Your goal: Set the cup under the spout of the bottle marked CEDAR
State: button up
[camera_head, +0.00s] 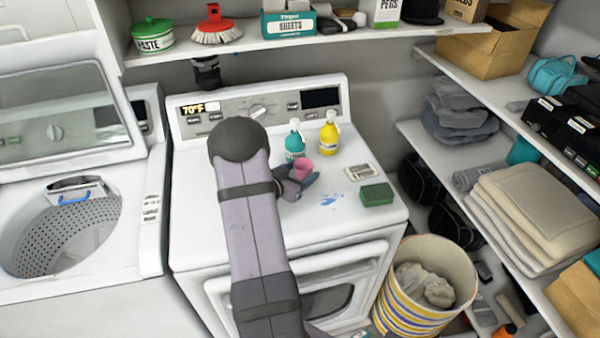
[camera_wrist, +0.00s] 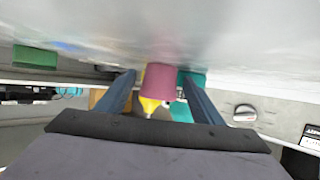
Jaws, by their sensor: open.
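A small pink cup (camera_head: 303,168) stands on the white machine top, in front of a teal pump bottle (camera_head: 295,142) and a yellow pump bottle (camera_head: 329,135). No name is legible on either bottle. In the wrist view the cup (camera_wrist: 160,82) shows between the fingertips of my gripper (camera_wrist: 160,92), with a gap on each side. The teal bottle (camera_wrist: 192,86) and yellow bottle (camera_wrist: 148,104) are partly hidden behind the cup and fingers there. My gripper (camera_head: 301,182) is open, low over the machine top, and its fingers partly hide the cup's lower part.
A green sponge (camera_head: 376,194) and a small pale card (camera_head: 358,171) lie right of the cup, with a blue spill (camera_head: 332,199) nearby. The control panel (camera_head: 258,112) rises behind the bottles. A shelf (camera_head: 290,42) hangs above.

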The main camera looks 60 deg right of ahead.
jog(key=shift+a+r, duration=0.15)
jog(key=shift+a, duration=0.2)
jog(key=b+v, duration=0.2)
jog(key=v, duration=0.9)
jog(key=shift+a, duration=0.2)
